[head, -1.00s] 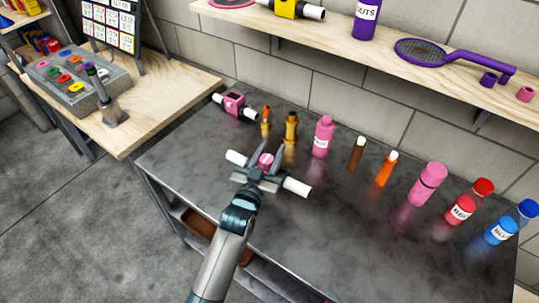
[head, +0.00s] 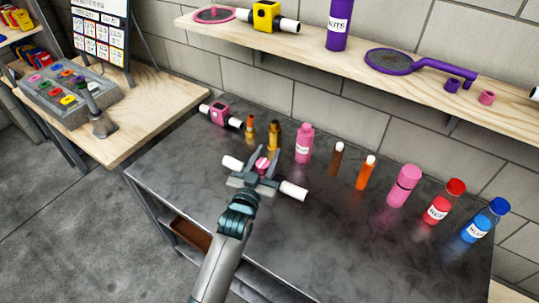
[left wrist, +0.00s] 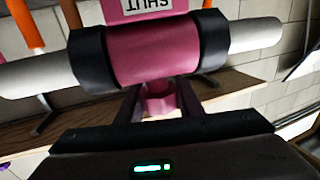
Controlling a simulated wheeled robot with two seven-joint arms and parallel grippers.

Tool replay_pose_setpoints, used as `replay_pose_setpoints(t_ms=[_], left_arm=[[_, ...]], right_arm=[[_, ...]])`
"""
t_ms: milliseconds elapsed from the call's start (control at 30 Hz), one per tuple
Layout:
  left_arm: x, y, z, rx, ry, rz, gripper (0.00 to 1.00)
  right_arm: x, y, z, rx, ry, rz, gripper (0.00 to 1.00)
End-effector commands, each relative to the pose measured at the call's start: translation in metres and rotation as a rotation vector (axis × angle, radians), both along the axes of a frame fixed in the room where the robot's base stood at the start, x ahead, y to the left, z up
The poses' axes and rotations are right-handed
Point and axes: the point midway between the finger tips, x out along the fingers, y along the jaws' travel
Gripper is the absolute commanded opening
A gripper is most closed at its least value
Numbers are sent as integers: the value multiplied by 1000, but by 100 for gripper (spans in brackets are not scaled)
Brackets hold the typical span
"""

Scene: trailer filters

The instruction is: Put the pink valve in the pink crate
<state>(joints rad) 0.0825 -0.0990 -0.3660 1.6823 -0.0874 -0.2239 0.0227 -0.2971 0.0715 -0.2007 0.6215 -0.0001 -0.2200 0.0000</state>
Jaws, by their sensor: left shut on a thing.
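The pink valve (head: 262,167) has a pink middle and white pipe ends. My left gripper (head: 261,164) is shut on it and holds it over the dark table, tilted in the head view. In the left wrist view the pink valve (left wrist: 155,50) fills the top, with black bands, white pipes and a white label reading "SHUT". Its pink stem (left wrist: 160,100) is between the fingers. The fingertips partly hide the valve in the head view. The pink crate is not in view. My right gripper is not in view.
The dark table (head: 330,235) carries a pink cube-bodied fitting with white pipes (head: 217,112), a pink bottle (head: 304,143) and several bottles and tubes along its back. A shelf (head: 350,62) hangs above. A wooden table (head: 150,110) stands left. The table's front is clear.

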Motion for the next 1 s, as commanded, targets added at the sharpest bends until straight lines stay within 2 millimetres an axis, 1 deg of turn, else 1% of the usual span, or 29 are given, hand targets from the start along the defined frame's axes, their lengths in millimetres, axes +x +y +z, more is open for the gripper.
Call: replay_pose_setpoints(t_ms=[167, 267, 367, 467, 567, 600, 667, 700, 800, 900, 1000], left_arm=[[-5, 6, -1, -1, -2, 9, 0], [-14, 17, -5, -2, -2, 27, 0], [-30, 35, -10, -2, 0, 55, 0], [-52, 61, -14, -2, 0, 96, 0], [-80, 93, -17, -1, 0, 146, 0], [-92, 107, -17, 0, -1, 168, 0], [-111, 127, -17, 0, -1, 200, 0], [-124, 140, -16, 0, -1, 221, 0], [-155, 169, -12, 1, 0, 269, 0], [-180, 193, -5, 1, -1, 307, 0], [-198, 208, 1, 0, -2, 334, 0]], right_arm=[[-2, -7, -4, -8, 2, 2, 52], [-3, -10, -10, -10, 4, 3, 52], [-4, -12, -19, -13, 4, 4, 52], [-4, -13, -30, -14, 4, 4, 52], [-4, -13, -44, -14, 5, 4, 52], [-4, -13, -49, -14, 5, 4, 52], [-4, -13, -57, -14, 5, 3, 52], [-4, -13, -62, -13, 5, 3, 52], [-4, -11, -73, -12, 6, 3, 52], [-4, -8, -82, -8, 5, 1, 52], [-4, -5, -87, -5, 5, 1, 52]])
